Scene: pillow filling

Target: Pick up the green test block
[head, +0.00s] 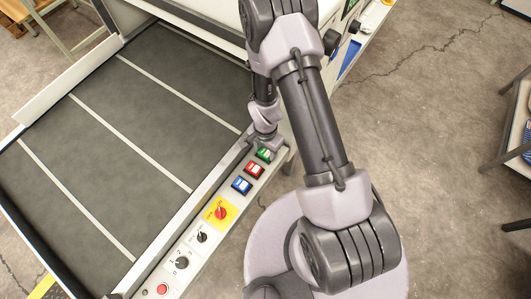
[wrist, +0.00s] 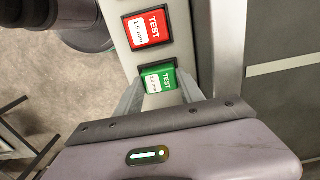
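The green test block (head: 264,155) sits at the far end of a row of blocks on the pale rail beside the dark bed. In the wrist view the green block (wrist: 159,80) has a white label reading TEST and rests at a dark slot. My gripper (wrist: 160,84) is open, with one finger to each side of the green block; I cannot tell whether either finger touches it. In the head view my gripper (head: 262,143) is low over the rail at the green block and partly hides it.
A red test block (head: 254,170) is beside the green one, also in the wrist view (wrist: 147,28). A blue block (head: 242,185) follows, then a red knob on a yellow plate (head: 220,212) and black dials (head: 202,237). The dark bed (head: 130,130) lies left.

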